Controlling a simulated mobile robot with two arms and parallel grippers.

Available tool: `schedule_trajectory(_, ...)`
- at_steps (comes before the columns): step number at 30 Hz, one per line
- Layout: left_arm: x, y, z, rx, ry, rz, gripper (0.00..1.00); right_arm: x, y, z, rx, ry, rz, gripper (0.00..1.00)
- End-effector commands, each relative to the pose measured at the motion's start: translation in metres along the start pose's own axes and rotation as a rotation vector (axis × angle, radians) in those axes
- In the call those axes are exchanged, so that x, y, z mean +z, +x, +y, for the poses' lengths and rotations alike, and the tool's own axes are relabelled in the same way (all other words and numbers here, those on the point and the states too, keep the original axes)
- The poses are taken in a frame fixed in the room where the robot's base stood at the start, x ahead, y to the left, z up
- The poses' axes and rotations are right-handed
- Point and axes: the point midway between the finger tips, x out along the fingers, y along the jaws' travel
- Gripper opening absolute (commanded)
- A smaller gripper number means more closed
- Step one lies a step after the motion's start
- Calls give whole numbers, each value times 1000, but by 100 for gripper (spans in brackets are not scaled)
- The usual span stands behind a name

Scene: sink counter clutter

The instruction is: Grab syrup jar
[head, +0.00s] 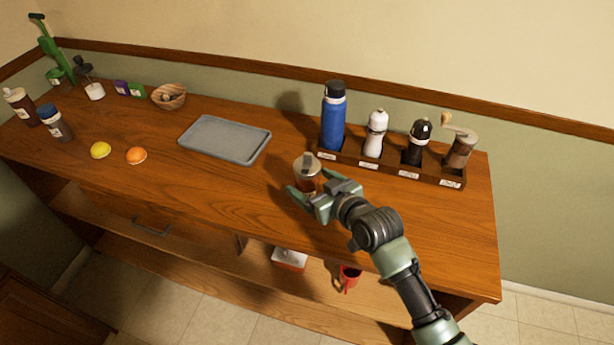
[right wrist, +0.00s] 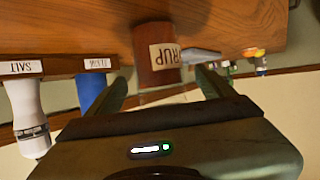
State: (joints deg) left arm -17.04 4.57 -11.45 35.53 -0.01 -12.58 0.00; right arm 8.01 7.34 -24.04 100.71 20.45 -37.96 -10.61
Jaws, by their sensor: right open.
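The syrup jar (head: 307,170) is a small brown jar with a pale metal lid, standing upright on the wooden counter in front of the blue bottle. I cannot tell whether a finger touches the jar. My left gripper is not in view.
A labelled wooden rack (head: 338,158) behind the jar holds the blue bottle (head: 333,120), white shaker (head: 375,135), dark shaker (head: 416,145) and a grinder (head: 460,150). A grey tray (head: 225,139) lies left. Lemon (head: 100,150) and orange (head: 136,155) are farther left. The front counter is clear.

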Motion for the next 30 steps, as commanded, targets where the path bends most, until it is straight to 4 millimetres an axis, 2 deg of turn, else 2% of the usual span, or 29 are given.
schedule_trajectory(1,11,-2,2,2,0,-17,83,-1,4,0,0,0,0,83)
schedule_trajectory(3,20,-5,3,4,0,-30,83,-2,11,0,-1,0,0,83)
schedule_trajectory(6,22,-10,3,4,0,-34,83,-3,25,-1,0,1,-1,83)
schedule_trajectory(12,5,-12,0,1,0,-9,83,-1,49,-1,0,-1,0,83)
schedule_trajectory(16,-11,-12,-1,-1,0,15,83,0,53,-1,0,-1,0,83)
schedule_trajectory(21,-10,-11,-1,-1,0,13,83,0,53,0,0,-1,0,83)
schedule_trajectory(30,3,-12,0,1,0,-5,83,0,53,0,1,-1,0,0)
